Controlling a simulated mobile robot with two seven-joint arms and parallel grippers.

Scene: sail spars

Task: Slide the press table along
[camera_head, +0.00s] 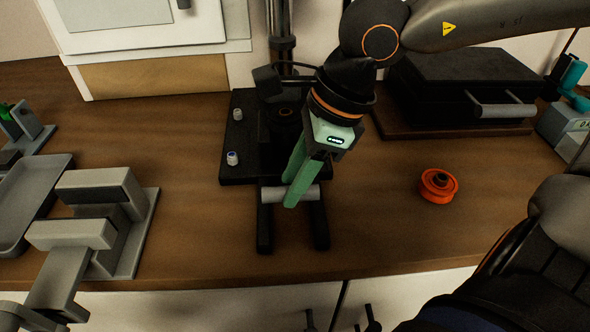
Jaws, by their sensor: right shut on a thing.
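The press (236,118) stands on a black base against the back of the bench, with its upright column behind my right arm. Two black rails (320,226) reach forward from the base toward the bench's front edge. A light grey bar (271,195), which looks like the handle of the press table, lies across these rails. My right gripper (289,192) comes down from above, with its green fingers shut on the middle of the bar. The arm and gripper hide much of the press table. My left gripper is not in view.
A grey vise (105,187) and a metal tray (35,200) are at the left. An orange spool-like part (438,185) lies right of the rails. A black hinged press (460,75) with a grey handle stands behind it. The bench between is clear.

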